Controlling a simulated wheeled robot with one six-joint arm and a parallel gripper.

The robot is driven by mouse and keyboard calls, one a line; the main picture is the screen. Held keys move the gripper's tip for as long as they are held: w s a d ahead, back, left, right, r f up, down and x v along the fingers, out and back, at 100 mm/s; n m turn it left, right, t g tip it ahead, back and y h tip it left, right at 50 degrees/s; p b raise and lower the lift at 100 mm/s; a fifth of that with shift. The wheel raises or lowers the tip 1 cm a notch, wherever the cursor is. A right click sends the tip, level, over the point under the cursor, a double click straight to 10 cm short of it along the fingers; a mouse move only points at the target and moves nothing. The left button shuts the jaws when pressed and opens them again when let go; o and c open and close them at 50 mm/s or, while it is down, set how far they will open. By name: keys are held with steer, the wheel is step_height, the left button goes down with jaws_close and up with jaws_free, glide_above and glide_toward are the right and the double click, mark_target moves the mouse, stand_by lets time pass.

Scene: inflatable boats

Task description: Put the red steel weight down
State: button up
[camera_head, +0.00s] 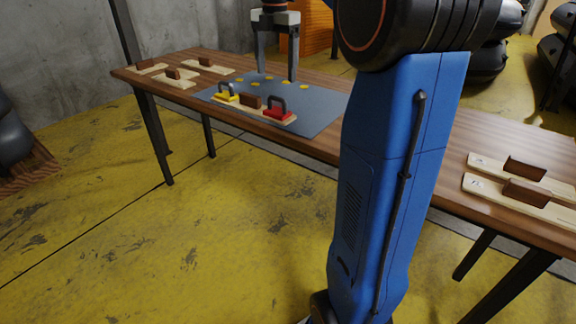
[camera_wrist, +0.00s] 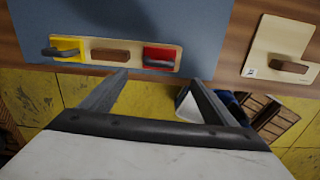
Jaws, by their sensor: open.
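The red steel weight (camera_head: 278,114), with a dark handle, sits at the right end of a pale wooden board (camera_head: 256,111) on the grey mat. A yellow weight (camera_head: 224,97) sits at the board's left end, with a brown block (camera_head: 250,101) between. My gripper (camera_head: 277,76) is open and empty, raised above the mat behind the board in the head view. In the wrist view, my gripper's fingers (camera_wrist: 158,77) are apart, and the red weight (camera_wrist: 160,56) shows just beyond the gap between their tips. Nothing is between the fingers.
The grey mat (camera_head: 318,104) lies on a long wooden table (camera_head: 330,146) and bears several yellow discs. More boards with brown blocks lie at the table's left end and at its right (camera_head: 520,203). My blue arm hides the table's middle. The mat's right part is clear.

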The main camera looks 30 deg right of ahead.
steer(key=s+a+f+m+t, duration=0.1)
steer(key=s+a+f+m, duration=0.4)
steer(key=s, duration=0.5)
steer(key=s+a+f+m+t, duration=0.2)
steer(key=s+a+f+m, duration=0.3)
steer(key=s+f+m, duration=0.4)
steer(key=s+a+f+m+t, duration=0.1)
steer(key=s+a+f+m, duration=0.4)
steer(key=s, duration=0.5)
steer(key=f+m, duration=0.1)
steer(key=m, duration=0.1)
steer(key=shift+s+a+f+m+t, duration=0.15)
steer(key=shift+s+f+m+t, duration=0.15)
steer(key=shift+s+f+t, duration=0.1)
